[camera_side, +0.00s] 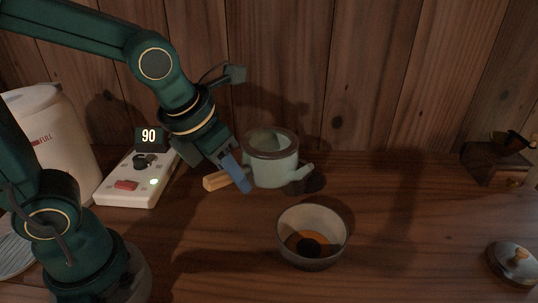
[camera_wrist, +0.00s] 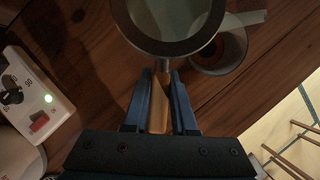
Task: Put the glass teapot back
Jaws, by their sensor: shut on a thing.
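The glass teapot (camera_side: 271,171), pale green with a brown rim, shows right of my gripper (camera_side: 236,172) in the side view. It is roughly upright, with its open top up and its spout to the right. My gripper is shut on its wooden side handle (camera_side: 216,180). In the wrist view the handle (camera_wrist: 158,112) lies between the blue fingers of my gripper (camera_wrist: 160,80), with the teapot's round rim (camera_wrist: 125,28) ahead. The teapot appears raised above the table. The lower part of its inside is hard to make out.
A bowl (camera_side: 313,256) with dark brown contents stands in front of the teapot. A glass lid with a wooden knob (camera_side: 519,256) lies far right. A wooden box (camera_side: 492,170) is at the back right. A white panel reading 90 (camera_side: 140,187) and a white container (camera_side: 50,125) stand left.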

